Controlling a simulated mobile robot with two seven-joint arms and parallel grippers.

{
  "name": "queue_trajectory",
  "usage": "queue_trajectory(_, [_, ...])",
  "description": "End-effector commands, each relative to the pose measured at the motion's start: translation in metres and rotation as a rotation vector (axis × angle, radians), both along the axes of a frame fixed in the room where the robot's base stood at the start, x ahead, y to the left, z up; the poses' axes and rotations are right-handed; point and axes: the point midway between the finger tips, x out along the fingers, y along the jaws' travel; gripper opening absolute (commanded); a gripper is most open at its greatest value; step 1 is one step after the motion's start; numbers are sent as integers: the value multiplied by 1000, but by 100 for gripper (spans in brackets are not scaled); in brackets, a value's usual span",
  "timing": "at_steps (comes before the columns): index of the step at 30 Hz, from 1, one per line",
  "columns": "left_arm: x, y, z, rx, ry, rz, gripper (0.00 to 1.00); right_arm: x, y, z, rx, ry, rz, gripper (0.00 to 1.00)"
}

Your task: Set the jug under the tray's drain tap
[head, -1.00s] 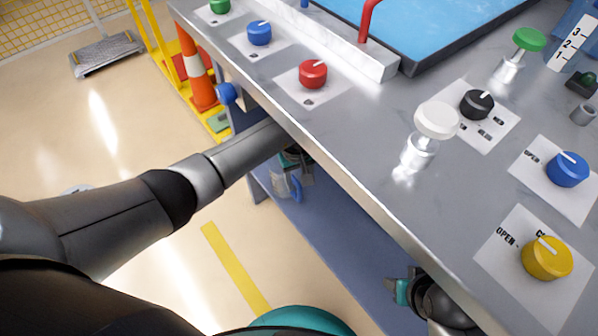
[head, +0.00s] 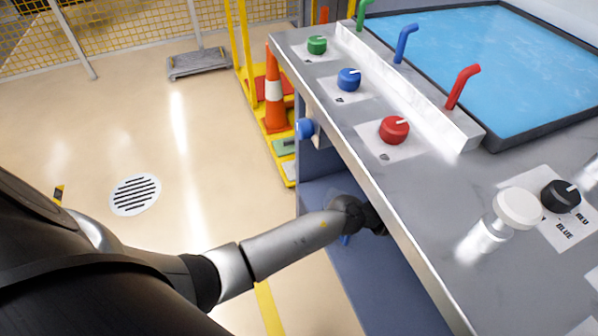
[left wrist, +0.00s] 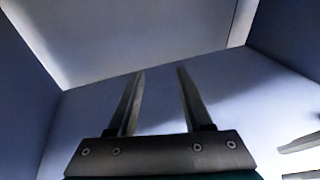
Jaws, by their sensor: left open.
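The tray (head: 470,131) of blue liquid sits on top of the metal bench, with a dark rim. A blue knob (head: 305,128) sticks out from the bench's left end; I cannot tell whether it is the drain tap. No jug is clearly seen. A small blue piece (head: 345,240) shows just below my left wrist under the bench edge, too little to identify. My left arm reaches under the bench top, and its gripper is mostly hidden there in the head view. In the left wrist view, my left gripper (left wrist: 160,72) is open, with nothing between its fingers.
The bench top (head: 440,215) carries green, blue and red knobs and a white-capped post (head: 517,208). Blue panels enclose the space under it. An orange-and-white cone (head: 275,92) and a yellow frame stand beside the bench's left end.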

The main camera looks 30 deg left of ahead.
Motion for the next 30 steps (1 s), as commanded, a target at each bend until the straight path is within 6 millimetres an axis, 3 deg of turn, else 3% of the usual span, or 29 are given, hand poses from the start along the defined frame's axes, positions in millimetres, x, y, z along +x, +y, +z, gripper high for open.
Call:
queue_trajectory(3, [16,36,27,-394,225,296,50,0,0,0,0,0,0,50])
queue_trajectory(5, [23,63,31,-593,346,445,50,0,0,0,0,0,0,50])
queue_trajectory(8, [25,113,23,-922,554,691,50,0,0,0,0,0,0,50])
queue_trajectory(11, [13,162,-3,-1241,761,941,50,0,0,0,0,0,0,50])
queue_trajectory(15, [-32,215,-56,-1664,1038,1303,50,0,0,0,1,0,0,50])
queue_trajectory(18, [-80,235,-96,-1934,1215,1575,50,0,0,0,1,0,0,50])
queue_trajectory(21, [-131,240,-124,-2141,1352,1836,50,0,0,0,1,0,0,50])
queue_trajectory(22, [-145,240,-130,2087,-1319,-1818,50,0,0,0,1,0,0,50])
queue_trajectory(24, [-173,236,-140,1945,-1232,-1755,50,0,0,0,1,0,0,50])
queue_trajectory(27, [-201,231,-146,1808,-1149,-1699,50,0,0,0,1,0,0,50])
queue_trajectory(30, [-214,227,-149,1743,-1112,-1673,50,0,0,0,1,0,0,50])
